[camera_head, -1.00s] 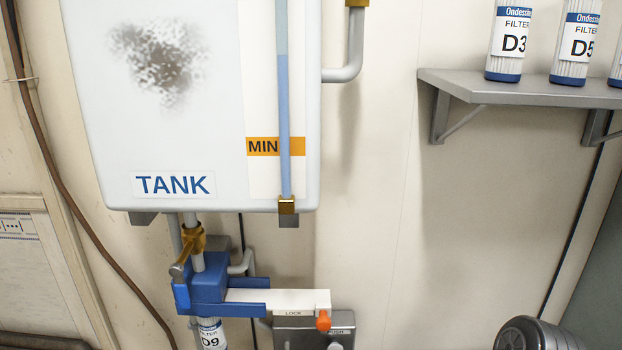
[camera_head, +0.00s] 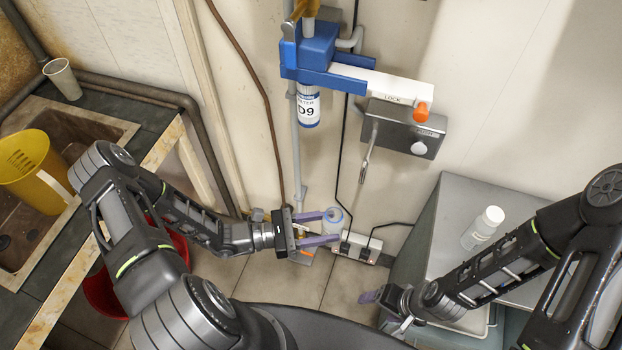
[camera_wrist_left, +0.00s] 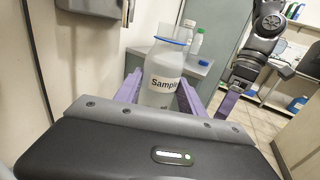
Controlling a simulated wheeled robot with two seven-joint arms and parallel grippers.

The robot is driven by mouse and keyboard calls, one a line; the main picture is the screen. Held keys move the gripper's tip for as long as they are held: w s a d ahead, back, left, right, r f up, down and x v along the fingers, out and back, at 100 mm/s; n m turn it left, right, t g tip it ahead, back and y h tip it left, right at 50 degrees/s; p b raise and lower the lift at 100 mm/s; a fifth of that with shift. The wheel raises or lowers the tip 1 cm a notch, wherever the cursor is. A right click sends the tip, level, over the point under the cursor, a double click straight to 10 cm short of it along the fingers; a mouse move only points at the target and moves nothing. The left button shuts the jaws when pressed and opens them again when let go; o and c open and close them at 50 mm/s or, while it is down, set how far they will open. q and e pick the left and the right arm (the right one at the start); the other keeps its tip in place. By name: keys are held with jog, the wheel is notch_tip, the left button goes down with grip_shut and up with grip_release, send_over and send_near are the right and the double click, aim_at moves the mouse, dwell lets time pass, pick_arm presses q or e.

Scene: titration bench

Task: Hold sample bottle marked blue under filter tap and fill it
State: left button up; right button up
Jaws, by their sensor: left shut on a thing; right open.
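My left gripper (camera_head: 318,229) is shut on a sample bottle (camera_head: 333,217), low in front of the wall. In the left wrist view the bottle (camera_wrist_left: 160,84) is pale and upright, with a blue ring near its open top and a label starting "Sample". It stands between the purple fingers. Above it in the head view, the D9 filter (camera_head: 308,107) hangs in its blue holder (camera_head: 318,52). A thin pipe (camera_head: 294,150) runs down the wall beside the filter; I cannot clearly make out a tap outlet or any liquid flow. My right gripper (camera_head: 384,311) is open and empty at the lower right.
A white-capped bottle (camera_head: 483,228) is on the grey cabinet (camera_head: 450,205) at right. A grey lever box (camera_head: 402,128) is on the wall. A power strip (camera_head: 362,247) lies near the left gripper. A sink with a yellow jug (camera_head: 32,168) is left; a red bucket (camera_head: 105,296) is below.

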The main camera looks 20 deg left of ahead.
pick_arm(q)
jog(key=s+d+f+m+g+h, duration=0.1)
jog(key=s+d+f+g, duration=0.1)
jog(key=f, duration=0.4)
jog(key=s+d, duration=0.1)
jog(key=s, duration=0.1)
jog(key=shift+s+d+m, duration=0.25)
jog(key=shift+s+m, duration=0.05)
jog(key=shift+s, duration=0.1)
jog(key=shift+w, duration=0.15)
jog(key=w+r, duration=0.2)
jog(key=w, duration=1.3)
jog(key=shift+w, duration=0.4)
